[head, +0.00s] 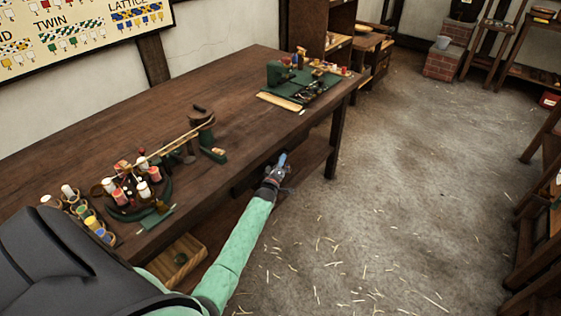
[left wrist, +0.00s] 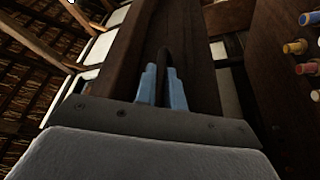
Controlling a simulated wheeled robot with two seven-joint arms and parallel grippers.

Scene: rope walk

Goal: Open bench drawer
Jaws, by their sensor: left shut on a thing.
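The bench (head: 110,110) is a long dark wooden table running from lower left to upper right in the head view. My left gripper (head: 283,160), with blue fingertips, is at its front side, just below the top's edge. In the left wrist view, the blue fingers (left wrist: 162,88) are shut on a dark, narrow handle (left wrist: 164,62). Behind the handle is a dark brown wooden piece (left wrist: 192,60), which looks like the drawer front. The drawer's opening is hidden, so I cannot tell how far out it is. My right gripper is not in view.
On the bench stand a braiding stand with bobbins (head: 135,190), a post (head: 203,125) with a cord and a green mat (head: 308,88) with tools. A wooden box (head: 178,262) is below the near end. The straw-strewn floor (head: 370,210) in front is clear.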

